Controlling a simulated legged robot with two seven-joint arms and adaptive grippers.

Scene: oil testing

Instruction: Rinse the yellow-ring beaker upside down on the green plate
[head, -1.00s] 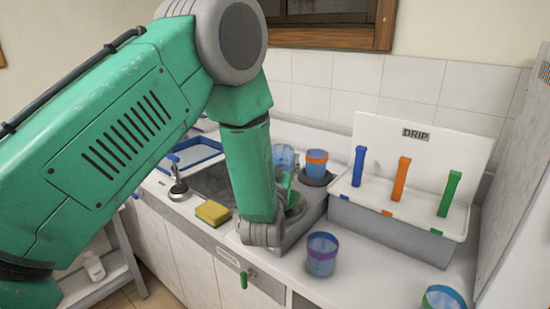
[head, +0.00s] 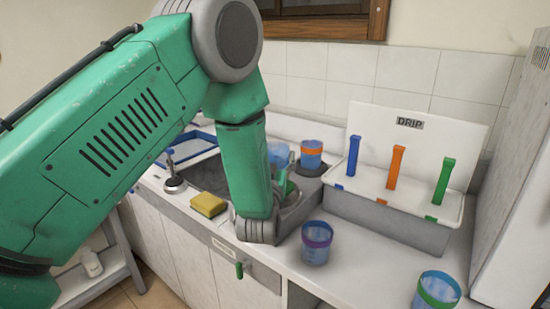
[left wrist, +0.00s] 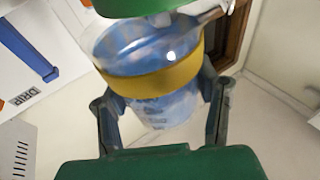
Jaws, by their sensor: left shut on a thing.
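The yellow-ring beaker (left wrist: 150,82) is clear blue with a yellow band. In the left wrist view it sits between the fingers of my left gripper (left wrist: 160,92), which is shut on it. That view appears turned over, with the DRIP sign inverted, so the beaker's open rim seems to face down. A green surface (left wrist: 145,6), apparently the green plate, lies close to the rim; I cannot tell whether they touch. In the head view my forearm hides most of the gripper. A blue beaker body (head: 279,154) shows behind it, probably the held one. My right gripper is out of view.
An orange-ring beaker (head: 311,154) stands at the back. A purple-ring beaker (head: 316,246) and a green-ring beaker (head: 436,292) stand on the counter. The DRIP rack (head: 392,222) holds blue, orange and green uprights. A yellow sponge (head: 208,204) lies left of my wrist.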

